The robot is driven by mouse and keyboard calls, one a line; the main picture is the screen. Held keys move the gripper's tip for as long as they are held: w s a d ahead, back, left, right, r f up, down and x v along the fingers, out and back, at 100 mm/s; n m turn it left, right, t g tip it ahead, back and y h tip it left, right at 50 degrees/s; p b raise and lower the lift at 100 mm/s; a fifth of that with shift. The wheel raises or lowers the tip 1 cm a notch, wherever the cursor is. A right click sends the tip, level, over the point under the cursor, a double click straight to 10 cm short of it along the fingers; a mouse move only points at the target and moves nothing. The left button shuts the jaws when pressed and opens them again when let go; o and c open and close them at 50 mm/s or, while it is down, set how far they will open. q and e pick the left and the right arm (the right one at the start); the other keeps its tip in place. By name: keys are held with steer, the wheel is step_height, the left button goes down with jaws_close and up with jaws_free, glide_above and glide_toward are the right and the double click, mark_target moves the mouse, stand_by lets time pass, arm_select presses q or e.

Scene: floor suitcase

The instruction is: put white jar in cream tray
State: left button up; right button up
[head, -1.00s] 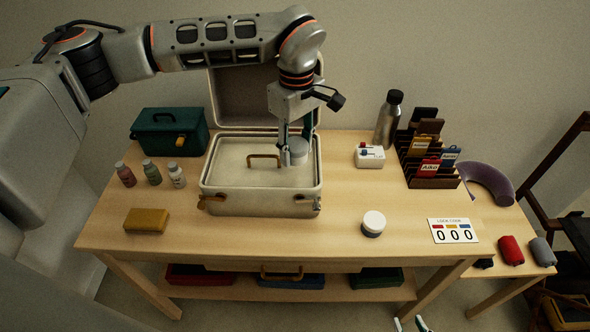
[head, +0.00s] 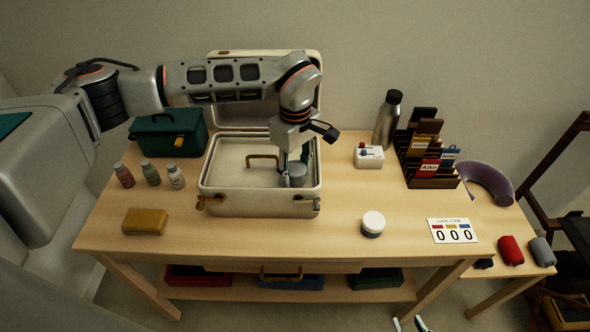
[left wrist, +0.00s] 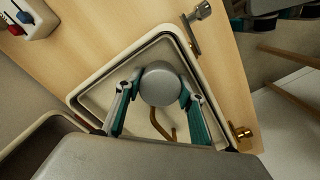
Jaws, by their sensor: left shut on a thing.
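The cream tray (head: 235,178) fills the open cream suitcase on the table and has a brown handle (head: 262,157). My left gripper (head: 293,168) is shut on the white jar (head: 297,181), which looks grey in the shade. The jar is inside the tray's right part, right of the handle. In the left wrist view the jar (left wrist: 161,84) sits between both fingers, above the tray floor; whether it touches the floor I cannot tell. My right gripper (head: 410,324) shows only its two fingertips, apart, at the bottom edge.
Another jar with a white lid (head: 373,222) stands on the table right of the suitcase (head: 255,207). A green box (head: 168,134), small bottles (head: 151,174) and a yellow block (head: 145,221) are on the left. A steel bottle (head: 387,122) and card rack (head: 433,160) stand at right.

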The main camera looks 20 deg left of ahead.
mark_target(295, 168)
arm_select(q)
steer(key=o, duration=0.8)
steer(key=shift+f, duration=0.1)
steer(key=shift+o, duration=0.2)
step_height(295, 168, up, 12)
steer(key=shift+r, duration=0.2)
